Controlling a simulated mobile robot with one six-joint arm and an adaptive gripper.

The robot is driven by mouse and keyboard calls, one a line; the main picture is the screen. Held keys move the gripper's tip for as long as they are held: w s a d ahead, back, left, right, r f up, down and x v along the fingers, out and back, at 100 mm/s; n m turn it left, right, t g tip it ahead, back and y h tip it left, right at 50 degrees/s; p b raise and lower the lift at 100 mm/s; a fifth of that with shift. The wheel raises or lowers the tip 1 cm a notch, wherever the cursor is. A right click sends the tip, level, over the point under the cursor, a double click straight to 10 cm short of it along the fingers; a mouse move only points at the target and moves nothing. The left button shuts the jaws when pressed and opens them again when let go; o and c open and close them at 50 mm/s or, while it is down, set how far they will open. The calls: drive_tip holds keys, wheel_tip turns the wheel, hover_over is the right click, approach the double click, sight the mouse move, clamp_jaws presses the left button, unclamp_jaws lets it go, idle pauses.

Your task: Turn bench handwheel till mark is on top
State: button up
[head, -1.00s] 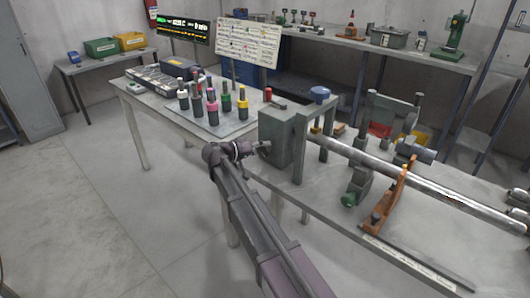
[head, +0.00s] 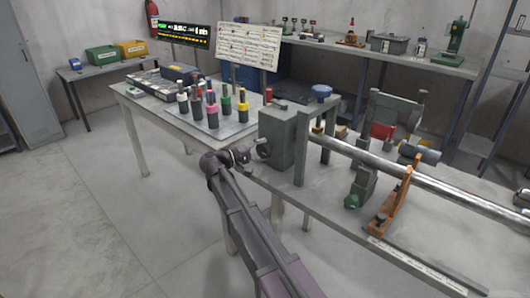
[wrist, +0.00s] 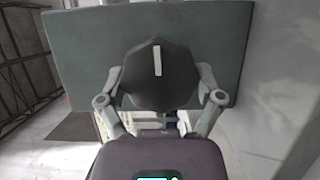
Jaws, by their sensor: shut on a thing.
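The bench handwheel is a dark, faceted knob (wrist: 158,85) in front of a grey-green block, the gearbox (wrist: 85,50). A white mark (wrist: 157,60) runs from near the knob's middle to its upper edge in the wrist view. The handwheel (head: 263,148) also shows small on the left face of the gearbox (head: 280,140) in the head view. My gripper (wrist: 160,98) has one finger on each side of the knob and is shut on it. In the head view my gripper (head: 243,158) is at the handwheel, with the contact too small to see.
A long steel tube (head: 420,180) runs right from the gearbox over the bench. An orange bracket (head: 392,205) and a green-knobbed clamp (head: 352,201) stand along it. Colored bottles stand on a tray (head: 238,126) behind. The floor at left is clear.

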drive_tip(key=shift+s+a, duration=0.1)
drive_tip(key=shift+a, duration=0.05)
drive_tip(key=o, duration=0.9)
drive_tip(key=shift+a, duration=0.1)
drive_tip(key=v, duration=1.2)
